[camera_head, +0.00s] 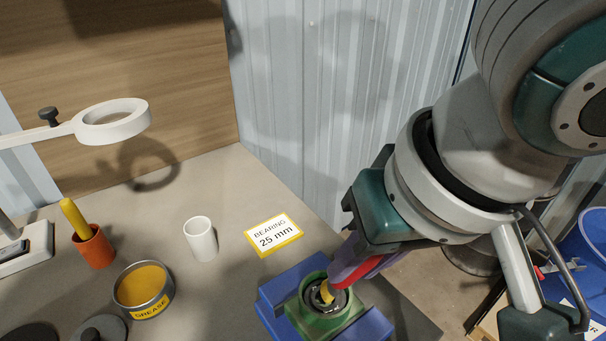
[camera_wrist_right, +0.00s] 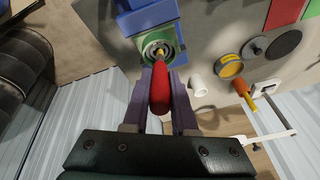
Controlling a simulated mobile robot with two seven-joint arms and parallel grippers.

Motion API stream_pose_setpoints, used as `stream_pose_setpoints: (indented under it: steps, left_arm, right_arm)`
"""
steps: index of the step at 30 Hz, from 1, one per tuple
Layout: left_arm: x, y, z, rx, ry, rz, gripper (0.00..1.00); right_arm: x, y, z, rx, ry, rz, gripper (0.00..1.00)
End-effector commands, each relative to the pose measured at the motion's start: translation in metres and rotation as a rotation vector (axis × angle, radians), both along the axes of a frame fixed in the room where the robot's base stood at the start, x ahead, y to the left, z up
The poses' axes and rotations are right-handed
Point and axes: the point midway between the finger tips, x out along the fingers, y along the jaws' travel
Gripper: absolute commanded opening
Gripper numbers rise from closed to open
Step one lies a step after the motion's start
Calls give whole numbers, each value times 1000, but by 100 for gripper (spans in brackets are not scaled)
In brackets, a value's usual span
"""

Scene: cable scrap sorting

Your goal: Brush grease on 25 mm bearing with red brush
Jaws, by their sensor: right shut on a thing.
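My right gripper (camera_head: 350,262) is shut on the red brush (camera_head: 366,271); its handle lies between the purple fingers in the right wrist view (camera_wrist_right: 160,95). The brush is tilted, with its yellow tip at the bearing (camera_head: 315,294). Whether the tip touches the bearing ring is hard to tell. The bearing sits in a green housing (camera_head: 335,323) held by a blue vise (camera_head: 277,294). A card (camera_head: 273,235) behind it reads "BEARING 25 mm". An open grease tin (camera_head: 143,288) with yellow grease stands to the left. My left gripper is out of view.
A white cup (camera_head: 201,240) stands between the tin and the card. An orange cup (camera_head: 94,248) holds a yellow-handled tool. A white ring on an arm (camera_head: 110,122) overhangs the table at left. A blue bin (camera_head: 585,250) stands at the far right. A corrugated wall is behind.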

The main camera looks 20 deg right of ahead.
Motion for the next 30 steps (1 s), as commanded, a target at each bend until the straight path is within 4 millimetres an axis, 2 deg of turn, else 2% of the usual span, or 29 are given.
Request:
stream_pose_setpoints:
  steps: [14, 24, 30]
  left_arm:
    - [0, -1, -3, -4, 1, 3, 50]
    - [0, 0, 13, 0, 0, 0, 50]
    - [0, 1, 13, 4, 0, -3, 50]
  right_arm:
    - [0, 0, -8, 0, -1, 0, 0]
    - [-10, -13, -5, -2, 1, -1, 0]
    - [4, -11, -7, 0, -2, -2, 0]
